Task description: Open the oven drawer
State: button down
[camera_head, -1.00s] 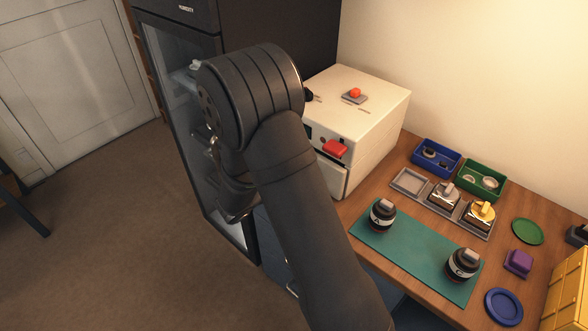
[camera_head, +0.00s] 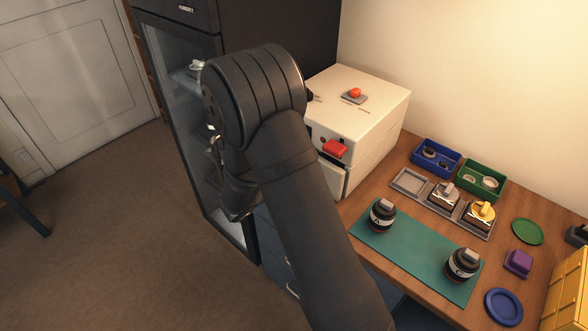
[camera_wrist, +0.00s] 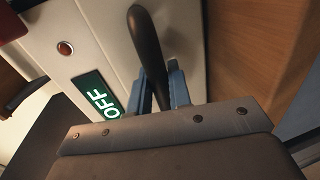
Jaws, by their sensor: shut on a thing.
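The cream oven (camera_head: 375,115) stands on the wooden table, with a red switch (camera_head: 335,148) on its front and a red button (camera_head: 355,92) on top. The drawer front (camera_head: 330,178) shows low on its front, partly behind my arm; I cannot tell how far it stands out. In the wrist view, my gripper (camera_wrist: 162,90) has its blue fingers shut on a dark bar handle (camera_wrist: 146,40) on the cream front. A green OFF display (camera_wrist: 98,98) and a round red light (camera_wrist: 65,48) are beside it. In the head view my arm hides the gripper and handle.
A teal mat (camera_head: 415,252) with two dark lenses (camera_head: 382,215) lies in front of the oven. Trays, a blue bin (camera_head: 436,158) and a green bin (camera_head: 481,181) stand to its right. A dark glass-fronted cabinet (camera_head: 275,40) is behind my arm. Floor at left is open.

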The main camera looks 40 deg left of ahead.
jog(key=f+v, duration=0.3)
jog(key=v, duration=1.3)
jog(key=shift+s+f, duration=0.15)
jog(key=shift+s, duration=0.2)
jog(key=c, duration=1.4)
grip_release()
jog(key=v, duration=1.7)
jog(key=shift+s, duration=0.2)
jog(key=x, duration=1.7)
jog(key=shift+w, duration=0.25)
